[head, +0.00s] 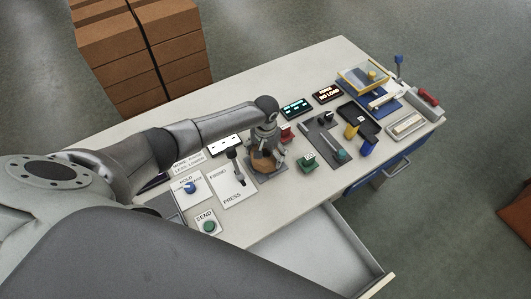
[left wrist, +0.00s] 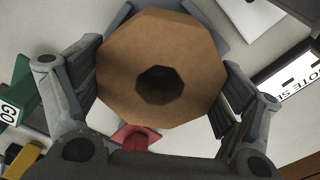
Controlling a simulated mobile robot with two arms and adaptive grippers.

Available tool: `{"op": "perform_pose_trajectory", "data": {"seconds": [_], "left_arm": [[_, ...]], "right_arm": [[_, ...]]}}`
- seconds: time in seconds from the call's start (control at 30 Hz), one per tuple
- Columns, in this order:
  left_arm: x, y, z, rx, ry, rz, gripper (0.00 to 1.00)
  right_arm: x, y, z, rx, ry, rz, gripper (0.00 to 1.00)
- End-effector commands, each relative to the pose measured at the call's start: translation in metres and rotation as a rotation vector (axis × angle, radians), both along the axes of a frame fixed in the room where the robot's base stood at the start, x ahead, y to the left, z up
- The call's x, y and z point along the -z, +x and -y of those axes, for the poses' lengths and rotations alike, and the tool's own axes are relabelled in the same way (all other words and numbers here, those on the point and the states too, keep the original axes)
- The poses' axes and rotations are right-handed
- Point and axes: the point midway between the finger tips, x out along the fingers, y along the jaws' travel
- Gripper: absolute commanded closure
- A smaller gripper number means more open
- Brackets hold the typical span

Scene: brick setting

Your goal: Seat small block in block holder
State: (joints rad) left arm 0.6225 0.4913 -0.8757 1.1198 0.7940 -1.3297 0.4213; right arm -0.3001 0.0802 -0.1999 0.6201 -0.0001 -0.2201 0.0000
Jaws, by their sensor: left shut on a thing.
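A brown eight-sided block with a round dark hole in its middle (left wrist: 130,88) fills the centre of the left wrist view. It also shows in the head view (head: 263,164), low over the bench. My left gripper (head: 265,147) comes down from above and is shut on it, with a finger on either side in the left wrist view (left wrist: 162,95). A grey plate-like piece, seemingly the block holder (head: 280,171), lies under the block. The block hides most of it, so I cannot tell whether the block touches it or sits in it. My right gripper is not in view.
A green block (head: 307,162) stands right of the gripper, and a red part (head: 287,133) is behind it. A black lever (head: 236,168) on a white panel stands close on the left. An open drawer (head: 325,250) juts from the bench front. Bare bench (head: 245,228) lies in front.

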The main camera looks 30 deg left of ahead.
Motion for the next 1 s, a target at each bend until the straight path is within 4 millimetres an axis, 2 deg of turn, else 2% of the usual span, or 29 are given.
{"op": "perform_pose_trajectory", "data": {"seconds": [1.0], "left_arm": [[-0.0009, -0.0013, 0.0009, 0.000, -0.001, 0.002, 0.53]], "right_arm": [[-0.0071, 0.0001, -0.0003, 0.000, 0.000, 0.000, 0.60]]}}
